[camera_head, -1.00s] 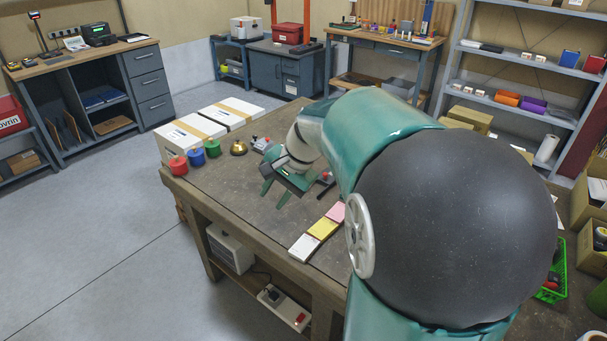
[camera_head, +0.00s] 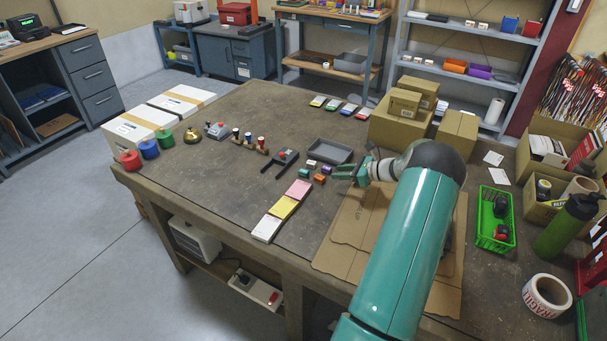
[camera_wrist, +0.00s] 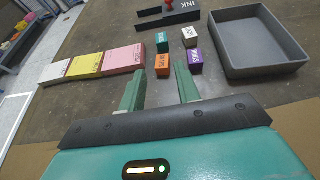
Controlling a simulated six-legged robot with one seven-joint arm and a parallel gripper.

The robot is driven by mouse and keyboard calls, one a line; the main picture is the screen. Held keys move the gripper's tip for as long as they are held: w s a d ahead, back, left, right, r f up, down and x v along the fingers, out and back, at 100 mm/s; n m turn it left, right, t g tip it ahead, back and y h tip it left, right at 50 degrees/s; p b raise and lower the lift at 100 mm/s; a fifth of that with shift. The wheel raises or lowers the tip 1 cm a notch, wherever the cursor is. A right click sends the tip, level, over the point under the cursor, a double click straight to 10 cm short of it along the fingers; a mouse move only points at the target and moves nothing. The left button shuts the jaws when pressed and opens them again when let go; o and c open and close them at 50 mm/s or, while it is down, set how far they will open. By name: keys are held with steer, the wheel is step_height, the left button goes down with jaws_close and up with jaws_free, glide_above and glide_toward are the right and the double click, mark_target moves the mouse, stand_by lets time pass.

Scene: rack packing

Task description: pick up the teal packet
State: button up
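The teal packet (camera_wrist: 162,42) is a small box standing on the table in the wrist view. It is at the far left of a small cluster with a white packet (camera_wrist: 189,37), an orange packet (camera_wrist: 162,65) and a purple packet (camera_wrist: 195,61). In the head view the teal packet (camera_head: 305,174) is small, at the cluster's left. My gripper (camera_wrist: 158,70) is open and empty, its fingers pointing toward the cluster. The orange packet appears between its fingertips and the teal packet; contact cannot be told. In the head view my gripper (camera_head: 338,175) is right of the cluster.
A grey tray (camera_wrist: 261,72) stands right of the packets in the wrist view. White, yellow (camera_wrist: 86,64) and pink pads lie left. A dark holder marked INK (camera_wrist: 168,14) is beyond. Cardboard boxes (camera_head: 397,125) and a green basket (camera_head: 496,240) stand on the table's right.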

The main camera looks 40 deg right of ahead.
glide_toward(307, 172)
steer(key=x, duration=0.3)
steer(key=shift+w+a+f, duration=0.25)
steer(key=shift+f, duration=0.05)
steer(key=shift+x, duration=2.8)
steer(key=shift+d+r, duration=0.15)
steer(key=shift+r, duration=0.05)
steer(key=shift+c, duration=0.4)
jaws_close()
